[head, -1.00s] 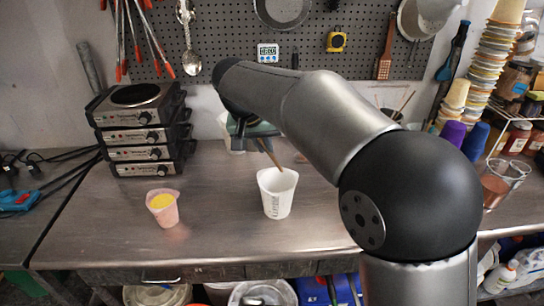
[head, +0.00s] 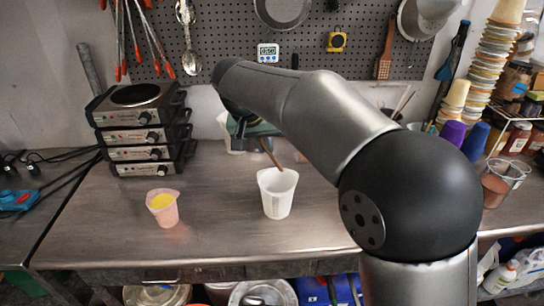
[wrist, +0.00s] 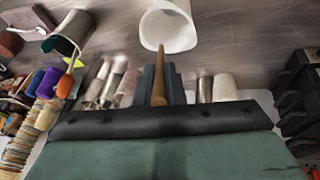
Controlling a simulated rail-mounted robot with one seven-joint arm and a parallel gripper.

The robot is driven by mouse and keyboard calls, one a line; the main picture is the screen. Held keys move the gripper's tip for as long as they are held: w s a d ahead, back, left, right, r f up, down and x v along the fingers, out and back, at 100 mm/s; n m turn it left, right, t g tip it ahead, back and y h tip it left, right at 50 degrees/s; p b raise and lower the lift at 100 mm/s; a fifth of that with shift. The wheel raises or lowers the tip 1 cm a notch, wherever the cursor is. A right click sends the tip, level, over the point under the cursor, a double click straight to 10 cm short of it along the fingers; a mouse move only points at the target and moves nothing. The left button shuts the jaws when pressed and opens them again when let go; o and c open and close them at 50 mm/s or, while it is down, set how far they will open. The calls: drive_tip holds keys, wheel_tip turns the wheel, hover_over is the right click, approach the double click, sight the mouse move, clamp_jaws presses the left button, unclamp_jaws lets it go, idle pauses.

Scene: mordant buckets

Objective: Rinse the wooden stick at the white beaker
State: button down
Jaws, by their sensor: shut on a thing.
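The white beaker (head: 277,200) stands upright on the metal bench, near the middle of the head view. It also shows at the top of the wrist view (wrist: 168,32), with its mouth facing the camera. My gripper (wrist: 160,80) is shut on the wooden stick (wrist: 160,70). In the head view the stick (head: 270,153) slants down to the right, its lower tip at the beaker's mouth near the back rim. I cannot tell whether the tip is inside or just above the rim. The gripper is mostly hidden behind my arm in the head view.
A pink cup (head: 162,208) with yellow contents stands left of the beaker. Stacked hot plates (head: 140,130) stand at the back left. Purple and blue cups (head: 470,137) and a clear beaker with reddish contents (head: 497,188) are at the right. The bench front is clear.

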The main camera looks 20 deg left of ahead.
drive_tip(key=shift+f, duration=0.15)
idle(0.5)
wheel_tip(320, 180, down, 8)
drive_tip(key=b, duration=0.6)
drive_tip(key=shift+s+a+r, duration=0.2)
drive_tip(key=shift+s+r, duration=0.05)
drive_tip(key=shift+s, duration=0.1)
drive_tip(key=shift+w, duration=0.1)
drive_tip(key=shift+w+d, duration=0.15)
drive_tip(key=shift+w, duration=0.1)
idle(2.1)
drive_tip(key=shift+s, duration=0.1)
drive_tip(key=shift+s+a, duration=0.3)
drive_tip(key=shift+s, duration=0.35)
drive_tip(key=shift+w, duration=0.1)
